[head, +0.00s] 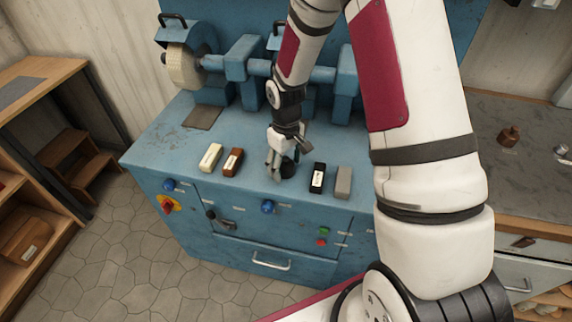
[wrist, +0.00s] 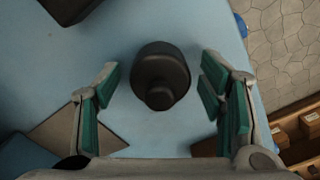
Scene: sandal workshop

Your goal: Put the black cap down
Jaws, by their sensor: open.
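The black cap (wrist: 160,72) is a dark round piece with a smaller round knob; it stands on the blue machine top. In the wrist view it lies between the spread fingers of my gripper (wrist: 158,92), with clear gaps on both sides. In the head view my gripper (head: 281,163) points down at the front of the blue bench. The cap (head: 288,168) shows there only as a dark shape, partly hidden by the fingers.
On the blue bench (head: 150,152) a cream block (head: 210,157) and a brown block (head: 233,162) lie left of my gripper. A black block (head: 317,178) and a grey block (head: 343,182) lie to the right. A polishing wheel (head: 184,66) stands behind.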

